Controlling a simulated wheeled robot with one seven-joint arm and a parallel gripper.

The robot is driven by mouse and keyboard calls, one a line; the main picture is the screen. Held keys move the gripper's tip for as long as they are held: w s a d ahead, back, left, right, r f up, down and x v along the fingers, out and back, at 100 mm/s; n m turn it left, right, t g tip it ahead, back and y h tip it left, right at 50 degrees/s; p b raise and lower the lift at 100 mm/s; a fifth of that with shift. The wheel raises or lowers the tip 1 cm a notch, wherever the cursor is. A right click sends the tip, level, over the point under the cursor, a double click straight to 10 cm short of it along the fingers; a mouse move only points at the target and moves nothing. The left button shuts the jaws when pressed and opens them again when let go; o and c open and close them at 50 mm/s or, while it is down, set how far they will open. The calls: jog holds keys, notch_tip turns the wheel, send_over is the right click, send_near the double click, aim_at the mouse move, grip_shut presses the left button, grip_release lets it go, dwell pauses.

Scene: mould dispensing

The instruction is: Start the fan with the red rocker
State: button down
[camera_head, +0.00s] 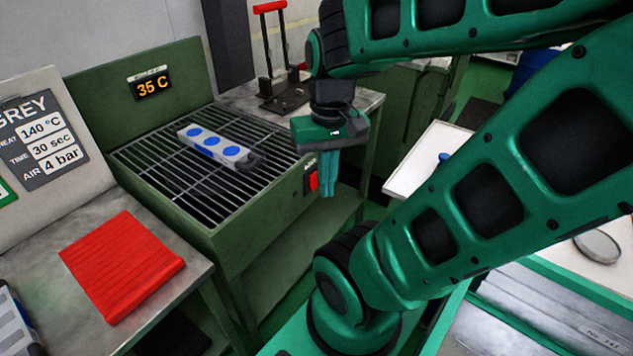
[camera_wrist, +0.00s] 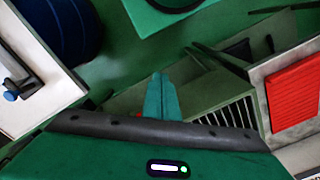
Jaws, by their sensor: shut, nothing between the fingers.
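The red rocker (camera_head: 312,181) sits on the right side of the front face of the green fan bench (camera_head: 232,232). My gripper (camera_head: 328,194) is shut and empty, pointing down just to the right of the rocker; I cannot tell whether it touches. In the wrist view my closed fingers (camera_wrist: 160,78) point toward the bench, and a small bit of red (camera_wrist: 137,115) shows beside them, mostly hidden. The bench display (camera_head: 152,86) reads 35 C.
A grey mould with blue discs (camera_head: 212,147) lies on the bench's grille (camera_head: 170,178). A red ribbed mat (camera_head: 120,265) lies on the left table. A red-handled lever press (camera_head: 280,90) stands behind. A white table (camera_head: 430,160) stands to the right.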

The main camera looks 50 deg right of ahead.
aim_at(314, 181)
jog(key=w+d+f+m, duration=0.4)
jog(key=d+m, duration=0.4)
jog(key=m, duration=0.6)
jog(key=w+d+f+m+t, duration=0.1)
jog(key=w+d+f+m, duration=0.4)
jog(key=m, duration=0.9)
jog(key=shift+w+d, duration=0.35)
jog(key=shift+d, duration=1.55)
jog(key=shift+f, duration=0.1)
jog(key=w+f, duration=0.5)
jog(key=f, duration=0.5)
jog(key=shift+a, duration=0.2)
